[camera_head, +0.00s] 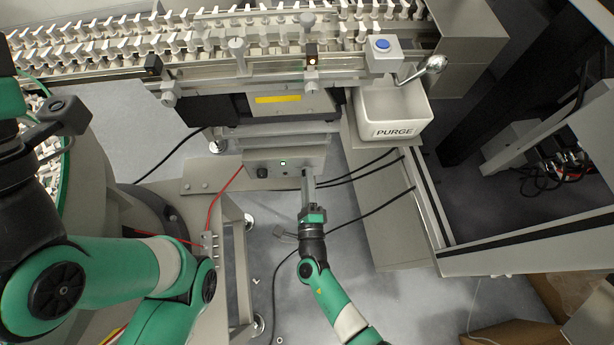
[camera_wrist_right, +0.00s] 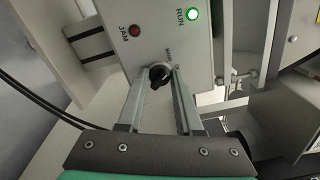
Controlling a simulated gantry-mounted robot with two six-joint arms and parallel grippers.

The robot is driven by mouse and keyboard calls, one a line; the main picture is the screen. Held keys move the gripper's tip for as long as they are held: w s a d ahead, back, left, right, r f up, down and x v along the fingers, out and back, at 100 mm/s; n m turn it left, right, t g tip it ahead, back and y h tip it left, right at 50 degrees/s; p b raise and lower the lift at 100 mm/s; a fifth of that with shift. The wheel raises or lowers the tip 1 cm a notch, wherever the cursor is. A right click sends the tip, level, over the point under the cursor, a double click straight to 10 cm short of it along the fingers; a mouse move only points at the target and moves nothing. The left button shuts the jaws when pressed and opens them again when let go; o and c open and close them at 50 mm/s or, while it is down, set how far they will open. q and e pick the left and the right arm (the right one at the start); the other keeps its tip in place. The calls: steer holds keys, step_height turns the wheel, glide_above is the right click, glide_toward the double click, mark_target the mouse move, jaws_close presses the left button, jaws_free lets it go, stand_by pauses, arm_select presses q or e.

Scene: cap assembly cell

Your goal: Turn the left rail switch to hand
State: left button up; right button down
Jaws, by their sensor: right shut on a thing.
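My right gripper (camera_head: 306,174) reaches up to the panel's right end. In the right wrist view its two fingers are closed around a black rotary switch (camera_wrist_right: 159,76) on the panel face.
In the right wrist view the panel has a lit green RUN lamp (camera_wrist_right: 191,15) and a red JAM lamp (camera_wrist_right: 134,30). A PURGE bin (camera_head: 393,112) stands right of the panel, with a blue button (camera_head: 382,44) above. Black cables run right of my right gripper.

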steer(key=shift+n, duration=0.9)
steer(key=shift+p, duration=0.3)
steer(key=c, duration=0.6)
jaws_free()
steer(key=shift+s, duration=0.1)
steer(key=s+p, duration=0.1)
steer(key=s, duration=0.2)
steer(key=s+p, duration=0.2)
steer(key=s, duration=0.2)
steer(key=s+p, duration=0.2)
steer(key=s, duration=0.2)
steer(key=shift+s+d, duration=0.25)
steer(key=shift+d, duration=0.15)
